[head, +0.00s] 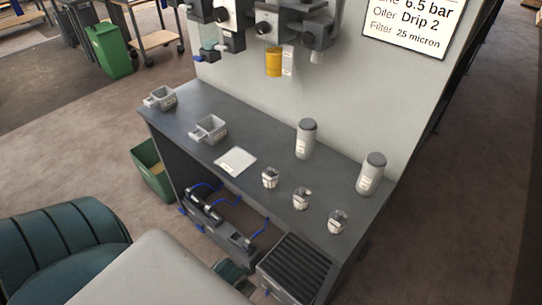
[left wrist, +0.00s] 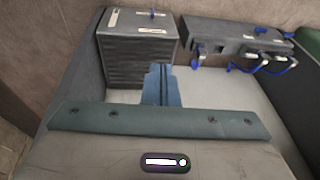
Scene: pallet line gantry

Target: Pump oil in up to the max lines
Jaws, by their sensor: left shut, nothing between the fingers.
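Gantry units (head: 255,20) hang on the upright panel above the bench. A yellow bowl (head: 273,62) hangs in the middle and a pale translucent bowl (head: 208,38) at the left. No max lines or oil levels can be made out. Two white canisters with grey lids (head: 306,138) (head: 371,173) stand on the bench; their contents are hidden. In the left wrist view, my left gripper (left wrist: 160,84) is shut and empty, in front of a ribbed grey box (left wrist: 138,52). That box also shows in the head view (head: 295,268). My right gripper is not in view.
The dark bench (head: 185,112) bears two grey trays (head: 160,98) (head: 210,129), a white sheet (head: 235,161) and three small metallic pieces (head: 270,177) (head: 301,197) (head: 337,221). A manifold with blue handles (head: 215,215) sits below. Green bins (head: 150,168) (head: 108,50) stand at the left.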

